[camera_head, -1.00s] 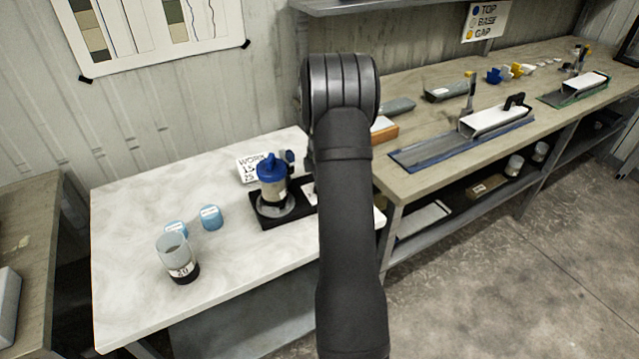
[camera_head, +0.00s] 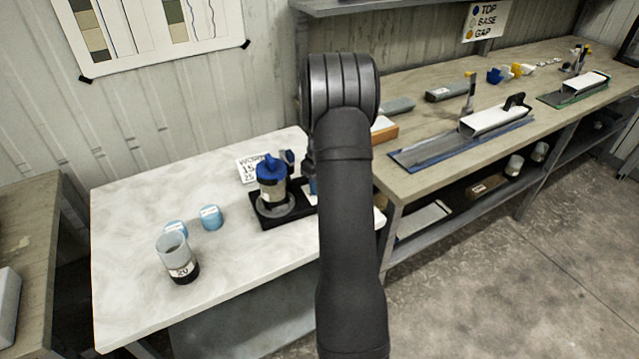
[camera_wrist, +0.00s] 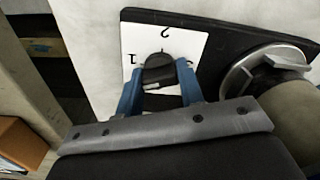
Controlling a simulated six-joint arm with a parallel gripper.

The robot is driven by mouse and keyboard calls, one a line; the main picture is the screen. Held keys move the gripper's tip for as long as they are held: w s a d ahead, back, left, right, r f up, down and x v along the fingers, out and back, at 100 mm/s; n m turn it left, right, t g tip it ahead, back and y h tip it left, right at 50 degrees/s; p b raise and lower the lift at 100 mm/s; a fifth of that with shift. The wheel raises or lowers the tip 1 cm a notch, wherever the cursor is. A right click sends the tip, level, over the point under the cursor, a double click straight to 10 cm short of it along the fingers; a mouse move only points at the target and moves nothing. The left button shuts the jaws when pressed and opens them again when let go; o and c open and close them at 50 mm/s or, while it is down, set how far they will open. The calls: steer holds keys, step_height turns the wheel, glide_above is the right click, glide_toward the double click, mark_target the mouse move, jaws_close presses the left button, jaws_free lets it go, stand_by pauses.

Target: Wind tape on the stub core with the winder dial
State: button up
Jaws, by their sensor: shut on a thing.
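The winder dial (camera_wrist: 158,76) is a small black knob on a white card marked 1 and 2, in the wrist view. My gripper (camera_wrist: 158,66) has its blue fingers on either side of the knob and is shut on it. The winder's black base (camera_head: 263,221) stands on the white table in the head view. A short upright cylinder with a blue cap (camera_head: 270,168), likely the stub core, stands on its round grey plate. In the wrist view a grey clamp-like part (camera_wrist: 262,68) and a beige cylinder sit right of the dial. My arm hides the dial in the head view.
A clear cup with a dark base, marked 20 (camera_head: 178,262), and two light-blue round pieces (camera_head: 211,217) stand left on the white table. A number card (camera_head: 250,169) stands behind the winder. The right-hand bench (camera_head: 400,180) holds trays and tools.

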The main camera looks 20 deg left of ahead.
steer(key=m, duration=0.4)
steer(key=shift+m, duration=0.3)
steer(key=m, duration=0.3)
steer(key=shift+m, duration=0.3)
steer(key=m, duration=0.3)
steer(key=shift+m, duration=2.2)
steer(key=o, duration=1)
